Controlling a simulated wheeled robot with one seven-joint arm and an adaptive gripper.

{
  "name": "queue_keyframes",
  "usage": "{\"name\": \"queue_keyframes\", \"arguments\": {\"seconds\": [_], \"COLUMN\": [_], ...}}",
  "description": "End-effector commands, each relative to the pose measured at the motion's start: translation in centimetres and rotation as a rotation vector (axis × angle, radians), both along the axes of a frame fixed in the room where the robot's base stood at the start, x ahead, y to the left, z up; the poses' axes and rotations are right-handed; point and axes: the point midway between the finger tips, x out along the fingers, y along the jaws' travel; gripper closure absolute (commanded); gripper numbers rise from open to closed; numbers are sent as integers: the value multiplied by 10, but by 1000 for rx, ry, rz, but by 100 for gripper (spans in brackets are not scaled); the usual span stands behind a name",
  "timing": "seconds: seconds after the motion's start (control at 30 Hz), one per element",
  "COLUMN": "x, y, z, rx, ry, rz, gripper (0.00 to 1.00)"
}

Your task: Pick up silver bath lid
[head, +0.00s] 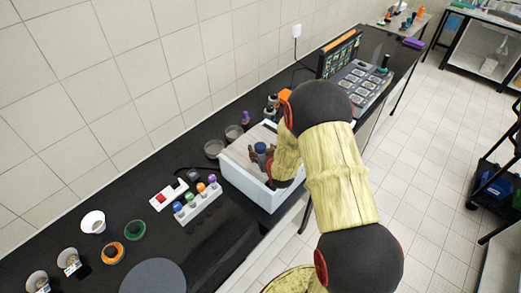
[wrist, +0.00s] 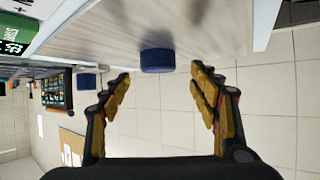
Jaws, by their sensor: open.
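The silver bath lid (head: 238,154) is a flat light-grey plate on top of a white box-shaped bath (head: 247,187) on the black bench. A dark blue round knob (head: 261,147) stands up from the lid. In the wrist view the lid (wrist: 215,22) fills the top, with the knob (wrist: 157,61) sticking out from it. My gripper (wrist: 160,92) is open and empty, its fingers apart on either side of the knob's line and short of it. In the head view my gripper (head: 262,161) is at the knob, and my arm hides the right part of the lid.
A white rack with several coloured-top bottles (head: 198,203) stands left of the bath, beside a red-buttoned white device (head: 170,194). Two grey dishes (head: 214,149) sit behind it. A control panel (head: 360,88) stands farther right. Tiled wall (head: 130,80) backs the bench.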

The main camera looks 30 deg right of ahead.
Motion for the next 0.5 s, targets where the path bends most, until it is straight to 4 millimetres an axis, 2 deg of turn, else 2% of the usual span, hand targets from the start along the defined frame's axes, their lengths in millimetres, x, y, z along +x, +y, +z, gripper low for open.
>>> {"name": "queue_keyframes", "arguments": {"seconds": [0.23, 0.5], "x": [23, 29], "y": [-8, -10], "z": [-13, -17], "rx": [0, 0], "ry": [1, 0], "rz": [0, 0], "gripper": [39, 39]}}
